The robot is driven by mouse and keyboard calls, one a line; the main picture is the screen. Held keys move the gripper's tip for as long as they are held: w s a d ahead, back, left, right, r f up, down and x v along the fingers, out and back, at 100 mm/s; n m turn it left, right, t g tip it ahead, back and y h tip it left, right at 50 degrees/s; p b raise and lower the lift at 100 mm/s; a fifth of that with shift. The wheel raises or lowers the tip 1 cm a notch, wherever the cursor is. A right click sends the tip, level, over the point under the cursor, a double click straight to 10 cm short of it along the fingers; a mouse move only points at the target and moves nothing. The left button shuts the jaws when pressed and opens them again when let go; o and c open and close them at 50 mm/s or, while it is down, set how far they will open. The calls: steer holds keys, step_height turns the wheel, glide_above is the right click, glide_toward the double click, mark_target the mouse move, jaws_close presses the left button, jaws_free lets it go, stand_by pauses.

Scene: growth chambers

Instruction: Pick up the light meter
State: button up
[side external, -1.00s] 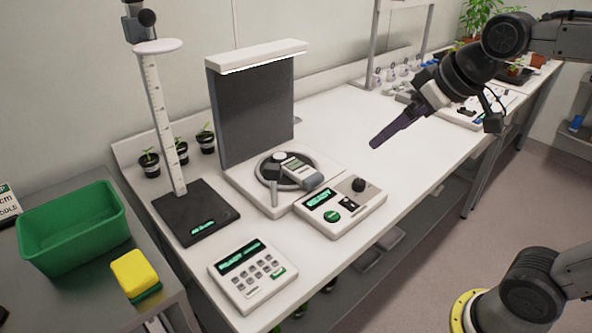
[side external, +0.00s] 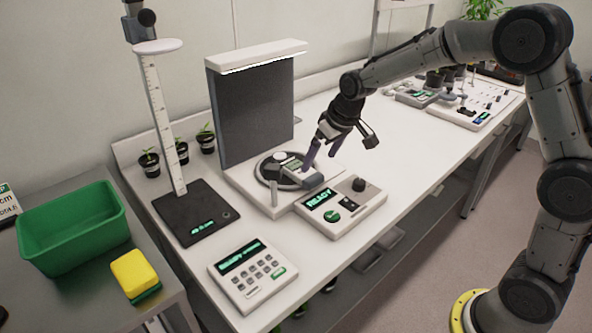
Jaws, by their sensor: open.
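The light meter (side external: 291,164), a small grey handheld device with a display, lies on the round dark turntable (side external: 262,179) of the white stand with the dark back panel. Its darker end (side external: 313,181) points toward the front right. My gripper (side external: 320,160) is open, with its purple fingers pointing down just above and behind the meter's right part. One finger overlaps the meter in the picture; I cannot tell whether it touches. The finger hides a little of the meter.
A white console reading READY (side external: 366,209) sits close in front of the stand. A keypad unit (side external: 260,292) is at the front, a ruler stand (side external: 197,229) at left. A green bin (side external: 66,247) and yellow sponge (side external: 136,272) lie on the side table.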

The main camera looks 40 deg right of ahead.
mark_target(309, 174)
steer(key=shift+w+x, duration=0.15)
steer(key=shift+x, duration=1.7)
steer(key=shift+w+x, duration=0.15)
steer(key=shift+x, duration=1.75)
steer(key=shift+r, duration=0.2)
jaws_close()
